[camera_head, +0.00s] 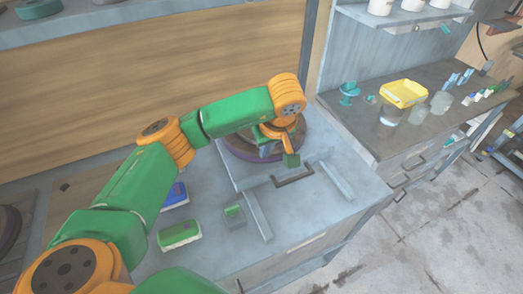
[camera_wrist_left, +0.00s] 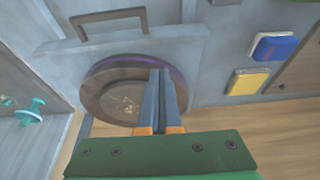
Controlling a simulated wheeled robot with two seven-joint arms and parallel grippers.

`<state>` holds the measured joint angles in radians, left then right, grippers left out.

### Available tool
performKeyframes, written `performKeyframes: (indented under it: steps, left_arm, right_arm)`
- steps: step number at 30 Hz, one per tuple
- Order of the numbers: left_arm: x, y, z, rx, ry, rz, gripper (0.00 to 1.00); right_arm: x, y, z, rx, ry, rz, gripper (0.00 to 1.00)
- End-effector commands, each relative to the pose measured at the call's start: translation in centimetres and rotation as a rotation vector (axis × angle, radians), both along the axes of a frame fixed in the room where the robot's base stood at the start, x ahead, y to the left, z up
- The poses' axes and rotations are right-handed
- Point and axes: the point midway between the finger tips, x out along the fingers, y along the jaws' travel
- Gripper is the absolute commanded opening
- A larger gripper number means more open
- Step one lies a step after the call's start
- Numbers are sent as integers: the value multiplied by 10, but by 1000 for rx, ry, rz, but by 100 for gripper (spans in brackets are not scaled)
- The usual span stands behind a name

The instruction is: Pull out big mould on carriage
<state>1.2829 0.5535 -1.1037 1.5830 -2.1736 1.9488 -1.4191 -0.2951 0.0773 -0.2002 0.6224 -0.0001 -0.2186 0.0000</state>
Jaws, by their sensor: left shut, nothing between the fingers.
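The big mould (camera_head: 237,145) is a round, dark brown disc with a purple rim. It lies on the grey carriage plate (camera_head: 242,181), at the plate's far end. A dark handle (camera_head: 293,177) sits on the plate's near edge. In the wrist view the mould (camera_wrist_left: 105,98), carriage plate (camera_wrist_left: 190,48) and handle (camera_wrist_left: 108,20) also show. My left gripper (camera_head: 264,150) is over the mould, shut and empty, away from the handle. Its fingers (camera_wrist_left: 160,75) hide part of the mould in the wrist view; contact cannot be told. My right gripper is not in view.
Rails (camera_head: 255,212) and (camera_head: 335,180) flank the near side. Green (camera_head: 180,235) and blue (camera_head: 175,195) blocks stand at left. A side bench holds a yellow tray (camera_head: 404,93), jars and a teal item (camera_head: 349,92). A wooden panel (camera_head: 180,70) rises behind.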

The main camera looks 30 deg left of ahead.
Motion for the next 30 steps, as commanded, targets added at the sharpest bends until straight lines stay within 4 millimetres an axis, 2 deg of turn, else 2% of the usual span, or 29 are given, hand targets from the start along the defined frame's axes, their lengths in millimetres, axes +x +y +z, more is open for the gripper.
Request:
performKeyframes:
  steps: [4, 9, 15, 21, 30]
  left_arm:
    - [3, 6, -17, 0, 5, 3, 0]
    - [9, 14, -52, -1, 7, 3, 0]
    - [16, 22, -82, -1, 2, 2, 0]
    - [18, 24, -93, -1, 1, 0, 0]
    - [18, 25, -93, -1, 0, 0, 0]
  right_arm:
    - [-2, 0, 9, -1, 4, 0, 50]
    - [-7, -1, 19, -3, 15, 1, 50]
    - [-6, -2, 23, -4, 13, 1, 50]
    - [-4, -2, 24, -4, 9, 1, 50]
    - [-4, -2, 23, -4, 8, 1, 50]
